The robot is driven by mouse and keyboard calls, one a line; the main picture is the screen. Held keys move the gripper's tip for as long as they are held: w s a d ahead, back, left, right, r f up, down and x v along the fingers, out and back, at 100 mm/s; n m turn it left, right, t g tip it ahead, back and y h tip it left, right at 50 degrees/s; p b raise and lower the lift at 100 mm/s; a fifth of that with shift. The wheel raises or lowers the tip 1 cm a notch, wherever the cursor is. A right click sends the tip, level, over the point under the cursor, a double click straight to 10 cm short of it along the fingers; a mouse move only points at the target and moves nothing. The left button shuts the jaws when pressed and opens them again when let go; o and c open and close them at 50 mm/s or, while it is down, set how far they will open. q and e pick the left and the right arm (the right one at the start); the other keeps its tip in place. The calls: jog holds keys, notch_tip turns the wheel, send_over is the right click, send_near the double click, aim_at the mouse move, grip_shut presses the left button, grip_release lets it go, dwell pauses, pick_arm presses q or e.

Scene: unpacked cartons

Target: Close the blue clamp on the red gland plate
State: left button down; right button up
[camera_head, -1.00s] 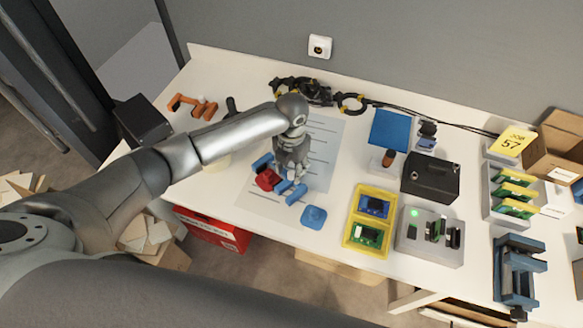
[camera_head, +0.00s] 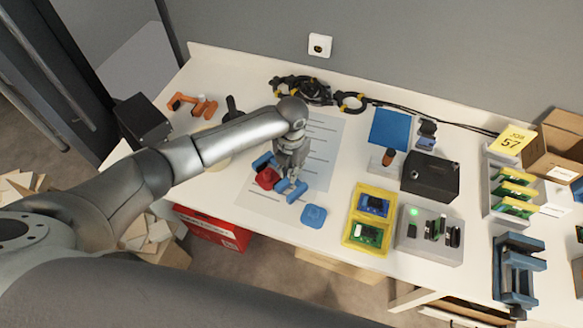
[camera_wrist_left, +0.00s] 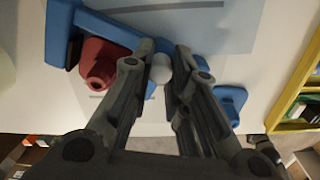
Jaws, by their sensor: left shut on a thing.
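The blue clamp (camera_head: 262,162) lies on the paper sheet on the bench, with blue parts on both sides of the red gland plate (camera_head: 267,178). In the left wrist view the clamp's long blue bar (camera_wrist_left: 108,28) runs along the red plate (camera_wrist_left: 97,62). My left gripper (camera_head: 291,176) is low over the clamp's right part. In the left wrist view its fingers (camera_wrist_left: 163,72) are shut on a pale rounded part that appears to belong to the clamp. The fingers hide much of this end. My right gripper is not in view.
A separate blue block (camera_head: 314,216) lies just right of the clamp near the bench's front edge. A yellow tray (camera_head: 348,240) with circuit boards and a grey fixture (camera_head: 455,252) stand further right. Cables (camera_head: 310,92) lie at the back.

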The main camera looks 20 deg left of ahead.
pick_arm(q)
jog(key=shift+w+a+r, duration=0.1)
jog(key=shift+a, duration=0.05)
jog(key=c, duration=1.3)
grip_release()
jog(key=shift+c, duration=0.2)
notch_tip(320, 180, up, 12)
